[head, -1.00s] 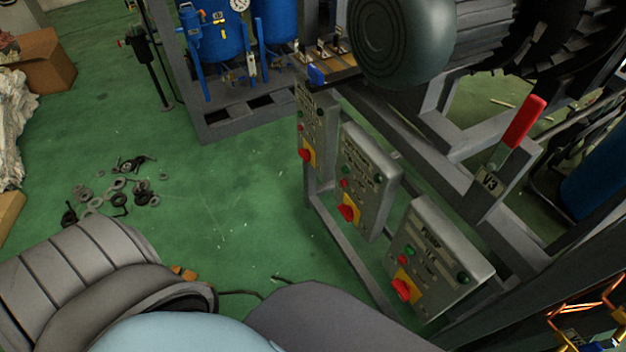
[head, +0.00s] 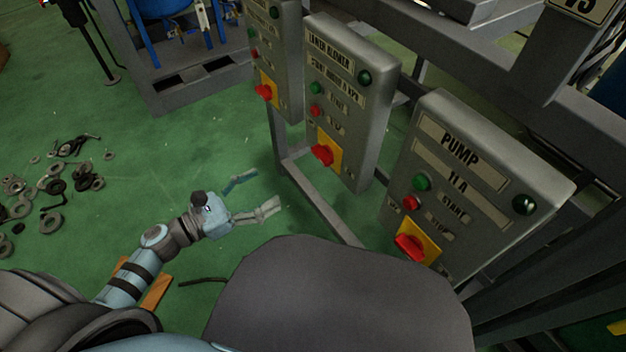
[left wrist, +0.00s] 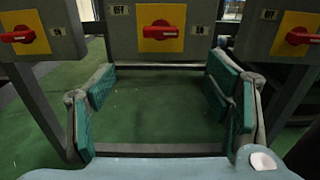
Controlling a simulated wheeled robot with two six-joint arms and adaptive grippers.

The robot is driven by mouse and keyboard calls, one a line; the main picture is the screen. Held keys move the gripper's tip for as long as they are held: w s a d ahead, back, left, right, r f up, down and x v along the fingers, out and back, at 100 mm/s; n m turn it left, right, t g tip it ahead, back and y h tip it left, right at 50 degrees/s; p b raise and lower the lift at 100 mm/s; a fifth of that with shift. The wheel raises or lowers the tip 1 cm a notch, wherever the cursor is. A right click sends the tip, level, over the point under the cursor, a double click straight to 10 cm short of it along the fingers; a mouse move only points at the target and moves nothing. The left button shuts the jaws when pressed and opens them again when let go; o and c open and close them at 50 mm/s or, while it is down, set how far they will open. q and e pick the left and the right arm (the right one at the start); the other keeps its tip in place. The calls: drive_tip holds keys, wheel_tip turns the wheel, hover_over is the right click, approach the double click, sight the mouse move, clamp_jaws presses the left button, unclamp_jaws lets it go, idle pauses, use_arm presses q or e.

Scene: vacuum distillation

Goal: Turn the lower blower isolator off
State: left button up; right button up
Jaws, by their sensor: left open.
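The grey lower blower box (head: 352,90) stands in the middle of a row of control boxes in the head view. Its red isolator knob (head: 322,155) sits on a yellow plate low on the face. In the left wrist view a red knob (left wrist: 158,31), apparently this one, is ahead at the top centre, its handle roughly level, with OFF at upper left and ON at lower right. My left gripper (head: 266,188) is open and empty, left of and slightly below the knob, apart from it. Its padded fingers (left wrist: 160,92) are spread wide. My right gripper is out of view.
The pump box (head: 480,190) stands at right with its own red knob (head: 410,246). Another box (head: 275,50) stands further back. A grey frame rail (head: 325,205) runs below. Loose rings (head: 70,180) lie on the green floor at left.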

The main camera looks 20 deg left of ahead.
sight(318, 158)
use_arm(q)
drive_tip(key=x, duration=1.4)
drive_tip(key=shift+d+r, duration=0.15)
drive_tip(key=shift+r, duration=0.1)
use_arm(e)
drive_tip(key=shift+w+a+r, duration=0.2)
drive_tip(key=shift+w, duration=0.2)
use_arm(q)
drive_tip(key=c, duration=1.1)
drive_tip(key=shift+c, duration=0.2)
